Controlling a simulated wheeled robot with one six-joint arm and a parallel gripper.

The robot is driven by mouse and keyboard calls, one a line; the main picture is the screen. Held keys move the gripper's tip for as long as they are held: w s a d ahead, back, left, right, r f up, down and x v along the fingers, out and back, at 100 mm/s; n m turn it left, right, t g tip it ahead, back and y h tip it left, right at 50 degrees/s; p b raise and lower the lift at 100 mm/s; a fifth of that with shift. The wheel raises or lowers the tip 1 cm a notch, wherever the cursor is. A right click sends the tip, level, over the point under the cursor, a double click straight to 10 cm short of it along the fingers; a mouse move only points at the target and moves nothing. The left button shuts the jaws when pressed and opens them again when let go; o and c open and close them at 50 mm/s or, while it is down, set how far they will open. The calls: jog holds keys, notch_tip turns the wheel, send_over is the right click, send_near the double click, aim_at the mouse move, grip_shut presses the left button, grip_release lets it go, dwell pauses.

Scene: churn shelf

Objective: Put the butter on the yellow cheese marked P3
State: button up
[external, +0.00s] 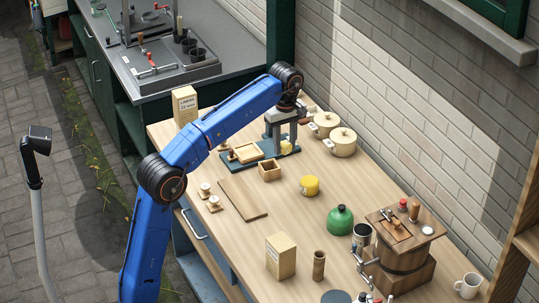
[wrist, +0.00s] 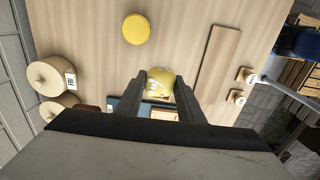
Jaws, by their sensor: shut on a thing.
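My gripper (external: 286,141) is at the far part of the table, over the dark blue board. It is shut on the butter (wrist: 159,81), a yellow lump with pale patches between the two fingers. The butter (external: 287,148) also shows small below the gripper in the external view. I cannot tell whether it touches the board. The yellow cheese (external: 309,186) is a low round on the bare table, nearer the camera than the gripper. It shows ahead of the fingers in the wrist view (wrist: 136,29), apart from the butter. No P3 mark is readable on it.
Two lidded beige round pots (external: 343,143) stand by the wall. A small wooden box (external: 269,171) and a flat wooden board (external: 238,197) lie left of the cheese. The table around the cheese is clear.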

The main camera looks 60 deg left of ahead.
send_near(309, 180)
notch_tip(309, 180, down, 6)
jog(key=shift+f, duration=0.1)
dwell(0.6)
jog(key=o, duration=1.1)
jog(key=shift+c, duration=0.2)
notch_tip(309, 180, up, 12)
